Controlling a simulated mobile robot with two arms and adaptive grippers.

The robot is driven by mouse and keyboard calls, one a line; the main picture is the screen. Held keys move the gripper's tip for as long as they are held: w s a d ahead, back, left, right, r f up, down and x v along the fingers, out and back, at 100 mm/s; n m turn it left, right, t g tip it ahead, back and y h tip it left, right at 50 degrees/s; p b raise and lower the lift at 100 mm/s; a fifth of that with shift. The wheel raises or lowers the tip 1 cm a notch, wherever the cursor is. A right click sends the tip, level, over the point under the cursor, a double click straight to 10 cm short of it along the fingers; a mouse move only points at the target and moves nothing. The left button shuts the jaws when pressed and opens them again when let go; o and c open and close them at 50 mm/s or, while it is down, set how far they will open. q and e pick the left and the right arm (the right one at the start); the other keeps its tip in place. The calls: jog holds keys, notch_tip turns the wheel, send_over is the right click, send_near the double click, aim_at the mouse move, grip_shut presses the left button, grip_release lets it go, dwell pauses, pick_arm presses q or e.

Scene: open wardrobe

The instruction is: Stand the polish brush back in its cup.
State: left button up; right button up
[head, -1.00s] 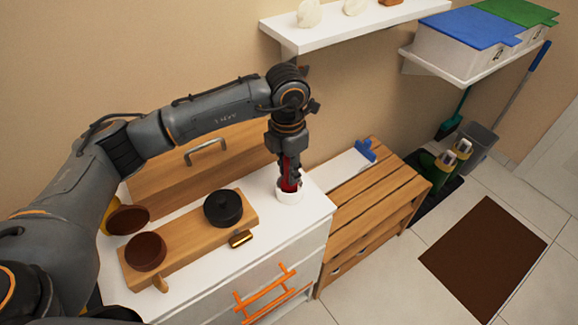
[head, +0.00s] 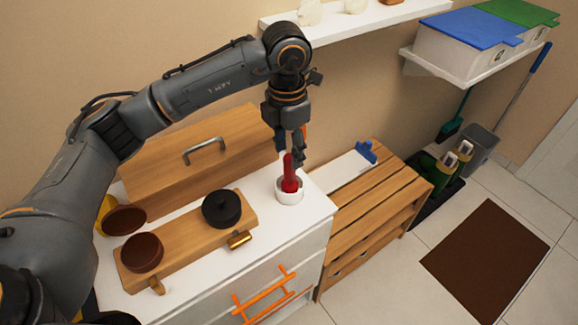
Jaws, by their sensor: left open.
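The polish brush (head: 290,173), with a red handle, stands upright in the white cup (head: 289,197). The cup sits on the white cabinet top near its right end. My left gripper (head: 291,158) is open just above and behind the brush handle, and it appears empty. The brush's lower end is hidden inside the cup. My right gripper is not in view.
A wooden box with a metal handle (head: 202,151) stands along the wall. A wooden rack (head: 180,240) holds a black round tin (head: 222,209) and a brown bowl (head: 142,253). A slatted bench (head: 375,215) adjoins the cabinet. A white shelf (head: 345,27) hangs above.

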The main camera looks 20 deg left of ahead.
pick_arm(q)
notch_tip(320, 180, up, 6)
jog(key=shift+f+b, duration=0.15)
jog(key=shift+b, duration=0.25)
